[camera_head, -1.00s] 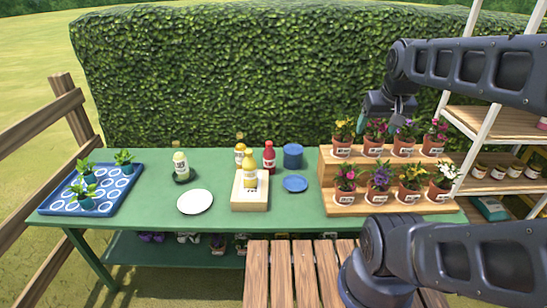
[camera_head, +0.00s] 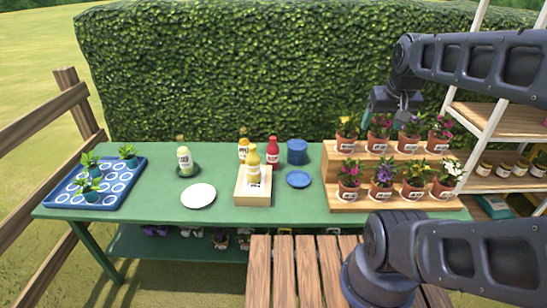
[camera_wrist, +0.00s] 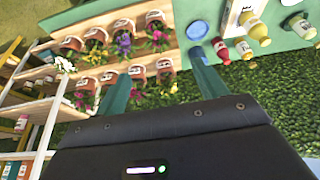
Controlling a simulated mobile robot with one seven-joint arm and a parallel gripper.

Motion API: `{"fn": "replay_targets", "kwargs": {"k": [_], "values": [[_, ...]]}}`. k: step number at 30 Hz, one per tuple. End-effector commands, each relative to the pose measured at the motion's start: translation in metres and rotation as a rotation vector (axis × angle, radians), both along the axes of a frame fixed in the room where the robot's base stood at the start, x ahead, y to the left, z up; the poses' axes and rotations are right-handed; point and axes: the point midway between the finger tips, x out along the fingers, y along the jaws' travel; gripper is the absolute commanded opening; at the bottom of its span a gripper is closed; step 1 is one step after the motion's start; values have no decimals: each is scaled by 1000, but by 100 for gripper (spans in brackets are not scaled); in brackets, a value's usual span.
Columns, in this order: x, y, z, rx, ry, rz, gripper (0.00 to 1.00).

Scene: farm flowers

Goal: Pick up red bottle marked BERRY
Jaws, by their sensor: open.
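The red bottle (camera_head: 272,153) stands upright on the green table, behind and right of the small wooden crate. It also shows in the wrist view (camera_wrist: 222,50), right of the fingers and beside a blue dish. Its label is too small to read. My gripper (camera_head: 397,106) hangs above the back row of potted flowers, well right of the bottle. In the wrist view my gripper (camera_wrist: 160,72) has its two green fingers spread with nothing between them.
A yellow bottle (camera_head: 253,167) stands at the wooden crate (camera_head: 252,198); an amber bottle (camera_head: 243,151) is just left of the red one. A blue pot (camera_head: 297,152) stands close right. A white plate (camera_head: 198,195) lies left.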

Motion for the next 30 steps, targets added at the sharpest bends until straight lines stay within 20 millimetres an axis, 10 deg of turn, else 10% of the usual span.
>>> {"fn": "replay_targets", "kwargs": {"k": [11,30], "values": [[19,-1,0,-19,10,-31,72],[180,27,-28,-151,-31,-221,72]]}}
